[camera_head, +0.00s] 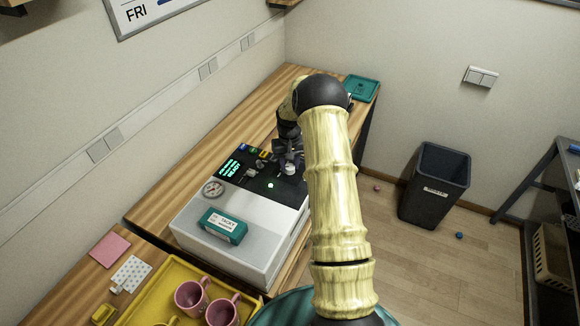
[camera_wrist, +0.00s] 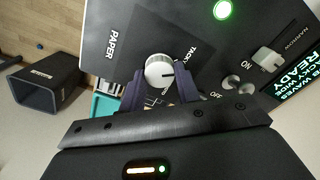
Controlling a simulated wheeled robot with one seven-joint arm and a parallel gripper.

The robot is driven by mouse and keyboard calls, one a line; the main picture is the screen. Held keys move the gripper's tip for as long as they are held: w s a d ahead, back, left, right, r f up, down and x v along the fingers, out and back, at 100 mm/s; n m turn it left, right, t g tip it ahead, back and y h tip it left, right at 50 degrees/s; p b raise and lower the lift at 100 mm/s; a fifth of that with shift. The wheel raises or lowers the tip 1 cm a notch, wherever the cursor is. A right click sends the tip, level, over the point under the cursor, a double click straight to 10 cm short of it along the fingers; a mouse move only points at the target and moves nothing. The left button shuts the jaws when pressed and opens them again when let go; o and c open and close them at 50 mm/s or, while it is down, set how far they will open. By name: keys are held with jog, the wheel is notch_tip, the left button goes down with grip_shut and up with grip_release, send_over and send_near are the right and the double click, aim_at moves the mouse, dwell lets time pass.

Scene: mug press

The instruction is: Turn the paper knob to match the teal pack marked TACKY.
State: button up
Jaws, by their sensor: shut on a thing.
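The teal pack (camera_head: 223,226), with a white label reading TACKY, lies on the front of the white press (camera_head: 190,232). The paper knob (camera_wrist: 158,74) is a round light grey knob on the black panel, beside the words PAPER and TACKY. My gripper (camera_wrist: 160,84) is shut on the knob, one dark finger on each side of it. In the head view my gripper (camera_head: 289,165) is at the right of the panel and the knob is hard to make out. I cannot tell exactly where the knob's mark points.
The display (camera_wrist: 293,80) shows green text with READY. A green light (camera_wrist: 222,10) is lit. A yellow tray (camera_head: 150,302) with pink mugs (camera_head: 192,296) is in front.

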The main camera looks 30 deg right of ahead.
aim_at(289, 167)
jog(key=shift+n+b, duration=0.4)
jog(key=shift+n, duration=1.3)
jog(key=shift+r, duration=0.1)
jog(key=o, duration=1)
notch_tip(289, 167, up, 17)
jog(key=b, duration=0.3)
jog(key=shift+r, duration=0.15)
jog(key=shift+a, duration=0.15)
